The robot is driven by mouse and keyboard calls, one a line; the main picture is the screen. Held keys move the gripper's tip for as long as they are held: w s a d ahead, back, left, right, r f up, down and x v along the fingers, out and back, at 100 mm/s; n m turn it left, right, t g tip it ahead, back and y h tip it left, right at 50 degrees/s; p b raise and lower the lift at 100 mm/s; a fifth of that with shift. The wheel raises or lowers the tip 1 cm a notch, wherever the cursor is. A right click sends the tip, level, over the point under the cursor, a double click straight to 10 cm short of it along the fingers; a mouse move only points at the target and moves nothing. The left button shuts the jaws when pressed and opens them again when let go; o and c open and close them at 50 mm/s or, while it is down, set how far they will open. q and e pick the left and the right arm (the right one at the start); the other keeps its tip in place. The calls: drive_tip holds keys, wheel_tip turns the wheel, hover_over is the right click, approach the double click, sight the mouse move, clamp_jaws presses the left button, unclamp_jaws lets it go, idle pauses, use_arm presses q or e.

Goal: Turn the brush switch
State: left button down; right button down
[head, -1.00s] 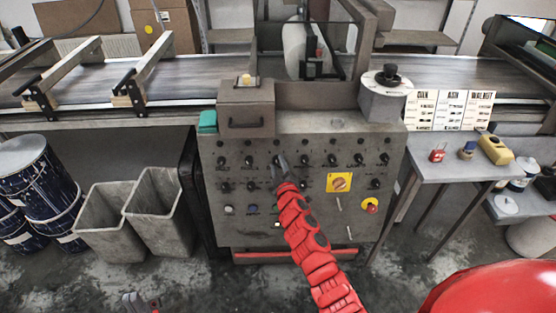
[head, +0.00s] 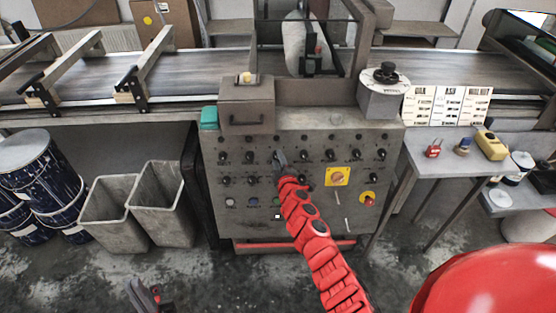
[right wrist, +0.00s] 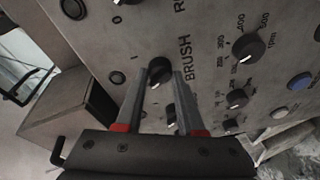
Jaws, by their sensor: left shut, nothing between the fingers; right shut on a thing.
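The control panel (head: 310,215) stands in front of me with rows of small black knobs. The brush switch is a black knob (right wrist: 159,70) beside the printed word BRUSH in the right wrist view. My right gripper (right wrist: 164,72) has its two grey fingers on either side of this knob and is shut on it. In the head view my right gripper (head: 279,158) is against the panel's upper middle and covers the knob there. My left gripper (head: 146,296) is low at the bottom edge, shut and empty, away from the panel.
Other knobs, such as one with a 400–500 rpm scale (right wrist: 249,46), sit close around the fingers. A yellow-plated switch (head: 338,176) and a red button (head: 368,198) are to the right. Grey bins (head: 162,205) stand left; a side table (head: 425,160) stands right.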

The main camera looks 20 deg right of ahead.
drive_tip(key=c, duration=0.5)
unclamp_jaws()
drive_tip(key=shift+s, duration=0.1)
drive_tip(key=s+r, duration=0.1)
drive_tip(key=s, duration=0.4)
drive_tip(key=s+a+r, duration=0.1)
drive_tip(key=s, duration=0.5)
drive_tip(key=s+b, duration=0.1)
drive_tip(key=s, duration=0.5)
drive_tip(key=shift+a+r, duration=0.15)
drive_tip(key=shift+r, duration=0.25)
